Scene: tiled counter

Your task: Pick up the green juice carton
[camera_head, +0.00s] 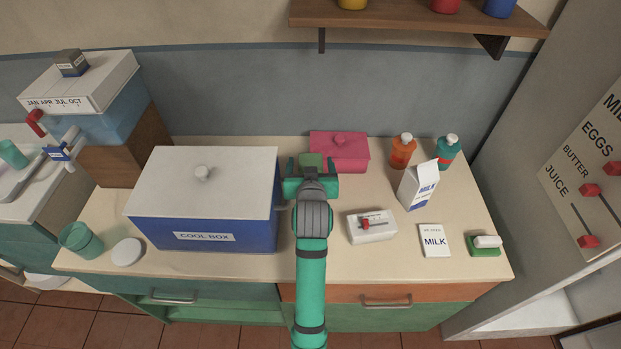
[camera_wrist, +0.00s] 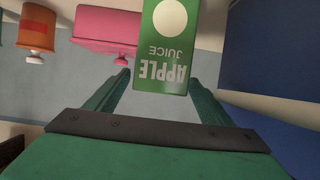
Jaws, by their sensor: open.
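The green juice carton (camera_wrist: 166,45) reads "APPLE JUICE" upside down in the wrist view, with a pale round mark. In the head view only its green top (camera_head: 312,159) shows behind my gripper, between the cool box and the pink box. My gripper (camera_head: 311,170) is open, its two fingers spread toward the carton. In the wrist view the open gripper (camera_wrist: 159,80) has the carton's lower end between or just beyond its fingertips, closer to the right finger. I cannot tell whether that finger touches it. The carton's base is hidden in the head view.
The blue cool box (camera_head: 205,233) with a white lid stands close on the left. The pink box (camera_head: 352,153) is just right of the carton. A shelf (camera_head: 420,17) hangs above.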

